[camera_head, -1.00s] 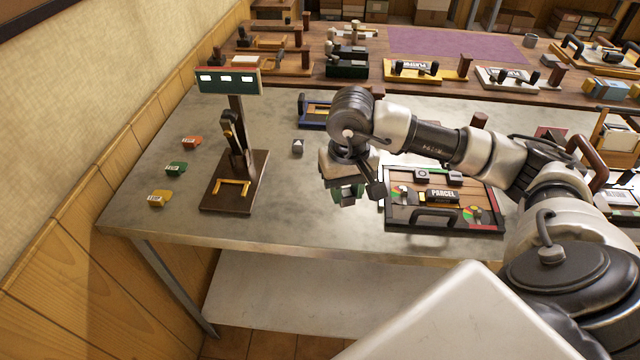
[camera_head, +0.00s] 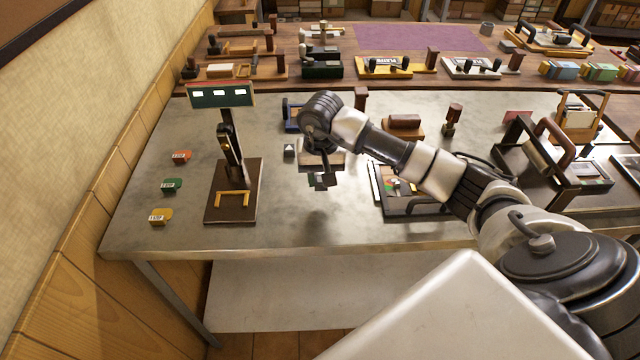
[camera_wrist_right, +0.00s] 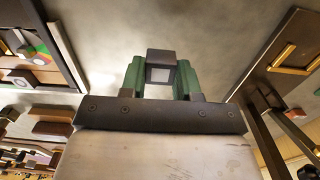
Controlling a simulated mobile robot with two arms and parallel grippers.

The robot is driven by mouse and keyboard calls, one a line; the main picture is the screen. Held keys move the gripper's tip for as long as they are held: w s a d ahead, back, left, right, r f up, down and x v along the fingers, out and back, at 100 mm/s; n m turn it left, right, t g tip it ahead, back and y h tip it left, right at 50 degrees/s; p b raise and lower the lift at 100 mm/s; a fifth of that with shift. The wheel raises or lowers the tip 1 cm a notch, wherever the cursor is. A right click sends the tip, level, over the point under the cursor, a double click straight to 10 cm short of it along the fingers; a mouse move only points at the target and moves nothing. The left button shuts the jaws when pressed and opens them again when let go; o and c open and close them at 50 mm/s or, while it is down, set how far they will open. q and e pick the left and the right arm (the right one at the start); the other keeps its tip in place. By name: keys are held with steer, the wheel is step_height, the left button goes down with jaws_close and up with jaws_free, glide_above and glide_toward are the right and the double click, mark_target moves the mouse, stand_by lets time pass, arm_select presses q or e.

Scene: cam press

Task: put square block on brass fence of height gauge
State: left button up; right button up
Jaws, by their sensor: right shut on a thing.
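The height gauge stands at the left of the grey table in the head view, with a brown base (camera_head: 244,176), an upright post and a dark green display (camera_head: 220,95). Its U-shaped brass fence (camera_head: 232,194) lies on the front of the base; brass also shows in the right wrist view (camera_wrist_right: 284,57). My right gripper (camera_head: 320,183) is above the table, right of the gauge and apart from it. In the wrist view its green fingers (camera_wrist_right: 161,78) are shut on the square block (camera_wrist_right: 160,68), dark with a pale square face. My left gripper is not in view.
A dark block with a white triangle (camera_head: 289,151) stands between gauge and gripper. Orange (camera_head: 181,156), green (camera_head: 171,185) and yellow (camera_head: 160,216) labelled pieces lie left of the gauge. A framed tray (camera_head: 408,205) is to the right.

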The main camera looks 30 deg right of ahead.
mark_target(321, 198)
step_height(321, 198, down, 3)
steer(key=shift+f+p, duration=0.1)
steer(key=shift+p, duration=0.5)
steer(key=shift+f, duration=0.5)
steer(key=shift+f, duration=0.25)
steer(key=o, duration=1)
steer(key=shift+r, duration=0.1)
